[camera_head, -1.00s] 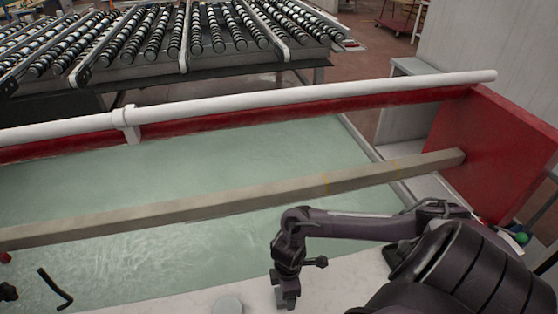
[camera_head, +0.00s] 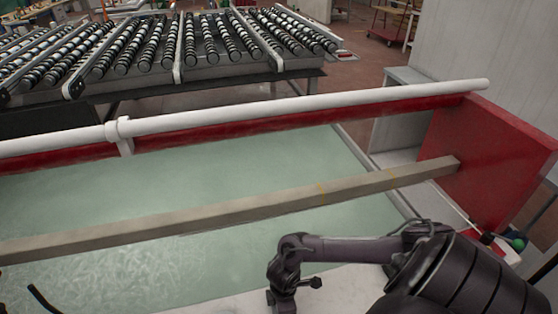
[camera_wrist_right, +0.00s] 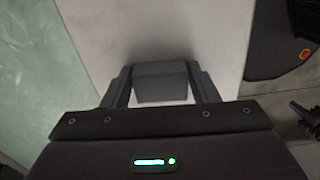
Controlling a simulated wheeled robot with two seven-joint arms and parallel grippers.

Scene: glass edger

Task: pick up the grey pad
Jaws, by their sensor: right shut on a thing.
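The grey pad (camera_wrist_right: 161,82) shows in the right wrist view as a small dark grey block between the two fingers of my right gripper (camera_wrist_right: 161,90). The fingers touch it on both sides, and the gripper is shut on it. Behind it lies a pale surface; I cannot tell whether the pad touches that surface. In the head view my right gripper (camera_head: 282,301) is at the bottom edge, its tips cut off, over the pale ledge. The pad is not visible there.
Beyond the pale ledge (camera_head: 345,283) lies a green glass sheet (camera_head: 230,175) under a long grey beam (camera_head: 240,216). A white pipe (camera_head: 300,102) and a red end plate (camera_head: 490,165) border it. Roller racks (camera_head: 150,45) fill the back.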

